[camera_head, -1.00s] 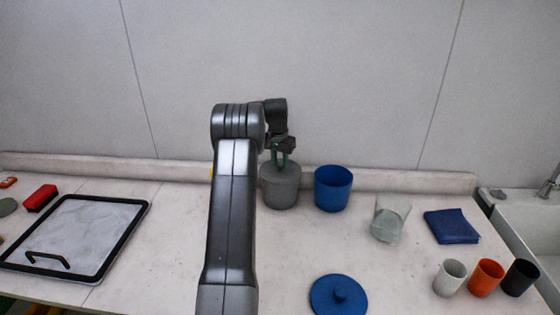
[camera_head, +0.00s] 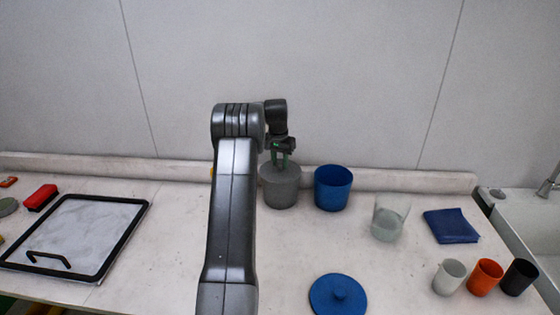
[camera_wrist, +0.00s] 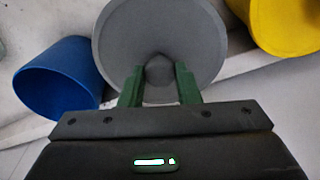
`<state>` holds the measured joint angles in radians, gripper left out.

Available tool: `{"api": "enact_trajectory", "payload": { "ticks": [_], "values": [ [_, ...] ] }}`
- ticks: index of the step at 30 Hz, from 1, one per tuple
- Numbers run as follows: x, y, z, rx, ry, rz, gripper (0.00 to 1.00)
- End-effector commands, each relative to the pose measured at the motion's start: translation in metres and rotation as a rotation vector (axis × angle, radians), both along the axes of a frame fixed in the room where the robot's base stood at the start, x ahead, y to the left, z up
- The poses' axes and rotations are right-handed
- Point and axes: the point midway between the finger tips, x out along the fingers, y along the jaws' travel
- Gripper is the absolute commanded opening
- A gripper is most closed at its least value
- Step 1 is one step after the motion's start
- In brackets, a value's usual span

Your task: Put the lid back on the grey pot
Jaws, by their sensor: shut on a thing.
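The grey pot (camera_head: 281,192) stands at the back of the counter, just right of my arm. Its grey lid (camera_wrist: 150,25) fills the upper middle of the wrist view as a round disc with a small knob (camera_wrist: 159,70). My gripper (camera_head: 280,161) points down over the pot, and its green fingers are shut on the lid's knob; the fingers also show in the wrist view (camera_wrist: 159,88). The lid is at the pot's top in the head view. I cannot tell whether it sits fully flush on the rim, and the lid hides the pot's inside.
An open blue pot (camera_head: 332,190) stands close on the right, its blue lid (camera_head: 338,295) near the front. A yellow container (camera_wrist: 287,22) is on the other side, mostly behind my arm. A clear cup (camera_head: 389,220), a blue cloth (camera_head: 451,226) and small cups (camera_head: 485,277) lie further right.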

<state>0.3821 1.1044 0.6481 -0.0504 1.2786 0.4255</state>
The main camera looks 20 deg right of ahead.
Motion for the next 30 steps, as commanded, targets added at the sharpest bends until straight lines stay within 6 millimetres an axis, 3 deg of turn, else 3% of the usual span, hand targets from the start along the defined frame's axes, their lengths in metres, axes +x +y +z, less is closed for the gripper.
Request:
{"api": "enact_trajectory", "payload": {
  "ticks": [8,9,13,19,22,23,30],
  "values": [
    [0.0000,0.0000,-0.0002,0.000,0.000,0.000,0.07],
    [0.0000,0.0000,-0.0001,0.000,0.000,0.000,0.31],
    [0.0000,0.0000,-0.0001,0.000,0.000,0.000,0.55],
    [0.0001,0.0001,-0.0001,0.000,0.000,0.000,0.55],
    [0.0000,0.0000,-0.0003,0.000,0.000,0.000,0.74],
    [0.0000,0.0000,-0.0003,0.000,0.000,0.000,0.77],
    [0.0000,0.0000,0.0000,0.000,0.000,0.000,0.77]
  ]
}}
